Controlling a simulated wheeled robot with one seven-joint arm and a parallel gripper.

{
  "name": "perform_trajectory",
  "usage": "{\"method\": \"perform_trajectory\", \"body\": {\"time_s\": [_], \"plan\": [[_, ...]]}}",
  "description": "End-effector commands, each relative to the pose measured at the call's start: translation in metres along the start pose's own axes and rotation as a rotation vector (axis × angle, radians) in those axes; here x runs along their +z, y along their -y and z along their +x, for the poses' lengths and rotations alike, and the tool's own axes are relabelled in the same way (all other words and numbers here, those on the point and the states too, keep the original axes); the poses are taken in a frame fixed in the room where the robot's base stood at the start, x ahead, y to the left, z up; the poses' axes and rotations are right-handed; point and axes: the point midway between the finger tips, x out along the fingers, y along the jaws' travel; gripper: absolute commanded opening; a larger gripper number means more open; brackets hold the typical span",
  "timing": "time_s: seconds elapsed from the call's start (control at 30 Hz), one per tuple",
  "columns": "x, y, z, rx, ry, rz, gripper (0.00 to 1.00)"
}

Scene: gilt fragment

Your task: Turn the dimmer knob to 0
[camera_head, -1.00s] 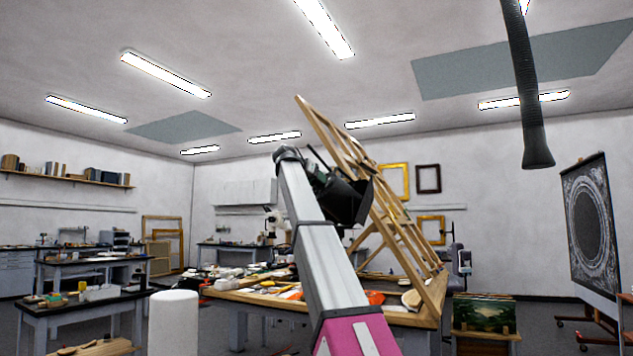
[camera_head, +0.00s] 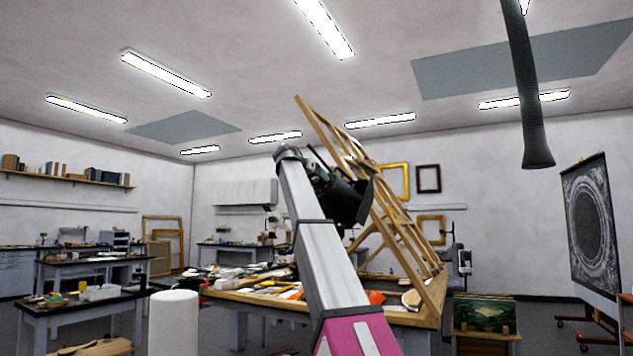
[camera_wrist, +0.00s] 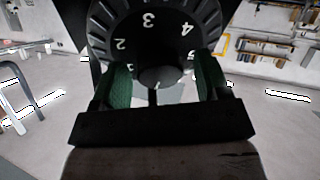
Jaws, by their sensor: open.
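The dimmer dial (camera_wrist: 165,40) is a black ribbed disc with white numbers at the top middle of the wrist view; 2, 3, 4 and 5 are readable. A dark round knob (camera_wrist: 160,76) shows at its lower middle, below the numbers. My gripper (camera_wrist: 163,70) has green finger pads, one on each side of the knob. The fingers are apart; whether either touches the knob, I cannot tell. In the head view my gripper (camera_head: 318,180) is at the arm's upper end, partly hidden by dark parts. The dial's numbers do not show there.
A wooden easel frame (camera_head: 375,205) leans close to the right of my gripper. A cluttered worktable (camera_head: 250,296) lies behind my arm. A white cylinder (camera_head: 173,322) stands at the lower left. A dark hanging duct (camera_head: 537,150) is at the upper right.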

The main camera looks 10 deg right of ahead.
Motion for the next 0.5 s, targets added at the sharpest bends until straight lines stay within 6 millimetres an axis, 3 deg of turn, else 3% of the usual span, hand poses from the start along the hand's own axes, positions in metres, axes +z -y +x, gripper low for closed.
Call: {"method": "perform_trajectory", "body": {"time_s": [0.17,0.5], "plan": [[0.000,0.000,-0.017,-0.001,-0.002,0.000,0.69],[0.000,0.000,-0.079,-0.002,-0.001,0.000,0.69]]}}
